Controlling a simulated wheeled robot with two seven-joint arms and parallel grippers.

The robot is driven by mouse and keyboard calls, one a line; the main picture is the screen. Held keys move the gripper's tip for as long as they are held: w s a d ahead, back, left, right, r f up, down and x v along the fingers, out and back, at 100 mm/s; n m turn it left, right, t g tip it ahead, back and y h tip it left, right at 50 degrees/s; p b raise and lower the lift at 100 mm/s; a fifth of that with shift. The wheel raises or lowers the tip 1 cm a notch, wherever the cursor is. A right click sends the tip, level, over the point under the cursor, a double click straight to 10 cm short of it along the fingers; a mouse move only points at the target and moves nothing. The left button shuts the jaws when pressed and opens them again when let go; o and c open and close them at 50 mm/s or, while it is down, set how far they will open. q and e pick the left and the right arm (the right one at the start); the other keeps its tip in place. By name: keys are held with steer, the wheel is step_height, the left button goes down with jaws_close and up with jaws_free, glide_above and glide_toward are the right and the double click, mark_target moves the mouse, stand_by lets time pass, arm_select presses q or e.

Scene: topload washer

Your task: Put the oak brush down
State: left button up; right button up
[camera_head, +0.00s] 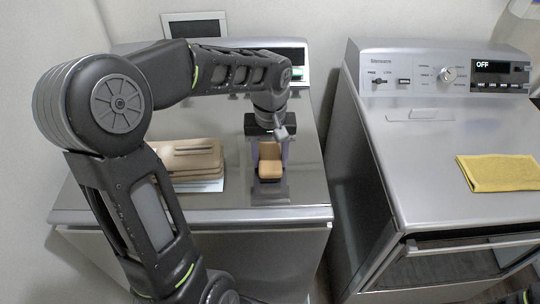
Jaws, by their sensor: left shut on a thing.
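The oak brush (270,158) is a light-brown wooden block with a dark lower edge. It is over the front part of the grey washer's glossy top (303,185), right of centre. My left gripper (270,150) comes down from above and is shut on the brush, with a finger on each side of it. The brush looks low and close to the top, but I cannot tell whether it touches. My right gripper is not in view.
Flat tan wooden pieces (190,158) lie on the washer top left of the brush, partly hidden by my left arm. A second appliance (430,140) stands to the right across a gap, with a yellow folded cloth (498,172) on it. Bare top surrounds the brush on the right.

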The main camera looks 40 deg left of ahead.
mark_target(270, 156)
arm_select(q)
steer(key=shift+f, duration=0.2)
steer(key=o, duration=1.3)
steer(key=shift+r, duration=0.15)
step_height(270, 156, up, 12)
stand_by(0.4)
